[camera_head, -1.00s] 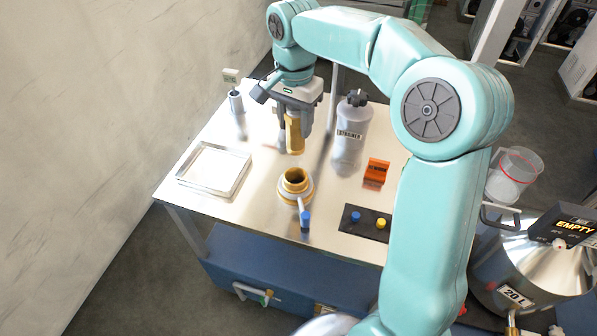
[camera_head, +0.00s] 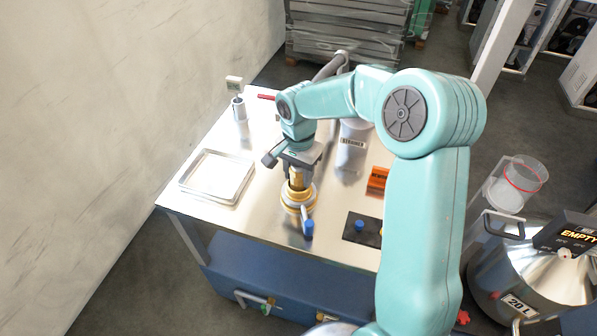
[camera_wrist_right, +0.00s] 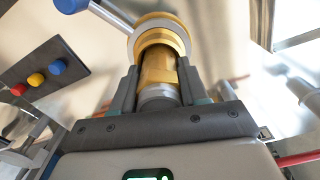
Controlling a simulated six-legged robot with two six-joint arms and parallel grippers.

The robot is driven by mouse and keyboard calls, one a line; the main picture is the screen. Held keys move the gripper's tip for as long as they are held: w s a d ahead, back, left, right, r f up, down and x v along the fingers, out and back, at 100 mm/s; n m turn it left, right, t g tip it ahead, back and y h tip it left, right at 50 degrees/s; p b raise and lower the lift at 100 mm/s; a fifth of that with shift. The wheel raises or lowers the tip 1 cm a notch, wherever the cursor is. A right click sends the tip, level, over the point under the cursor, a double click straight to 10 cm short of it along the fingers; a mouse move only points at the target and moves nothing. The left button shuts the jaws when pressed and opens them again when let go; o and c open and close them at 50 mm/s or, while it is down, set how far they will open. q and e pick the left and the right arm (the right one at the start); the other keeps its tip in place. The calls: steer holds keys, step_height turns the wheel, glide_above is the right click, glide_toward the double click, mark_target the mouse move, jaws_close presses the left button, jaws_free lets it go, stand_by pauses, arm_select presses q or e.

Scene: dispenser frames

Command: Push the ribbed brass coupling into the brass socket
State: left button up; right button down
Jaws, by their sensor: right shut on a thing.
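The ribbed brass coupling (camera_head: 297,178) is held upright in my right gripper (camera_head: 299,174). The brass socket (camera_head: 299,200) stands on the table directly below, with a blue-tipped lever at its front. In the right wrist view my right gripper (camera_wrist_right: 159,92) is shut on the coupling (camera_wrist_right: 158,72), one finger on each side. The coupling's far end meets the ring of the socket (camera_wrist_right: 160,30) there. The gripper and coupling hide the socket's mouth, so I cannot tell how deep the coupling sits. My left gripper is not in view.
A shallow metal tray (camera_head: 217,177) lies at the left. A grey bottle (camera_head: 352,150) and an orange block (camera_head: 378,179) stand to the right. A dark button panel (camera_head: 361,228) is at the front right. A small post with a display (camera_head: 239,107) stands at the back left.

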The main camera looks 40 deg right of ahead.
steer(key=shift+f, duration=0.1)
steer(key=c, duration=0.6)
jaws_free()
step_height(320, 180, up, 12)
steer(key=shift+r, duration=0.2)
steer(key=shift+s+f, duration=0.1)
steer(key=shift+s, duration=0.05)
